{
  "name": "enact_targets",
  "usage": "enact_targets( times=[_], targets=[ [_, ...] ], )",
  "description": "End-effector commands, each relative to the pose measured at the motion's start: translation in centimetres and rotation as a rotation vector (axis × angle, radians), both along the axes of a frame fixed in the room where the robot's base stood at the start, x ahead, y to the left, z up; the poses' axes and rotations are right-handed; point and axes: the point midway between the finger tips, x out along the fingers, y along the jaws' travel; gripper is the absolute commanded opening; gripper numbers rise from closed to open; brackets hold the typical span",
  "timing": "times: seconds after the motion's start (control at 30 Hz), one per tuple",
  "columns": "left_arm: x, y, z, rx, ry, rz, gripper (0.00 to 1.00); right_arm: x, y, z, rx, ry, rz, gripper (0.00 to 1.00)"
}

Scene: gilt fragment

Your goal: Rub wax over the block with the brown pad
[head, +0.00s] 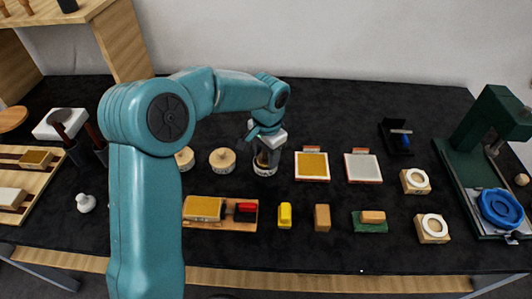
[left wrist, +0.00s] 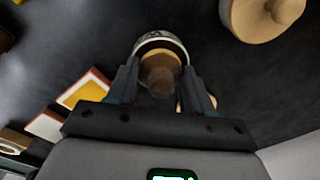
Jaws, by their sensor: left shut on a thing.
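My left gripper (head: 268,150) is above a round tin (head: 265,169) in the middle of the table. In the left wrist view its fingers (left wrist: 163,88) are shut on the knob of a wooden lid (left wrist: 158,52). The lid is at the tin, whose pale label shows part of a dark letter; whether it is lifted clear I cannot tell. A brown pad (head: 322,217) lies near the front middle. A gold-topped block (head: 203,208) sits on a wooden board (head: 221,224) at the front left. My right gripper is not in view.
Two wooden-lidded round tins (head: 222,161) stand to the left. A yellow pad (head: 285,215) lies left of the brown one; a tan block (head: 373,217) on a green base lies right. Two framed panels (head: 312,166) lie behind. A green press (head: 488,150) stands far right.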

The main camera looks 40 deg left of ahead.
Motion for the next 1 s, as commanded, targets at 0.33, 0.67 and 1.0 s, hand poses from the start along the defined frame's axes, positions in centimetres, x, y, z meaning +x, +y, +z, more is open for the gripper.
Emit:
enact_targets(
  times=[0.33, 0.67, 1.0],
  targets=[
    [0.0, 0.0, 2.0, 0.000, 0.002, -0.001, 0.26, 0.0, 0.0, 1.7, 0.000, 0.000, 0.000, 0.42],
    [0.0, 0.0, 5.0, 0.000, 0.002, -0.001, 0.26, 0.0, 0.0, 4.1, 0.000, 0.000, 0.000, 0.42],
    [0.0, 0.0, 7.1, -0.001, 0.001, 0.000, 0.26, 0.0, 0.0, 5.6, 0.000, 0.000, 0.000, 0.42]
  ],
)
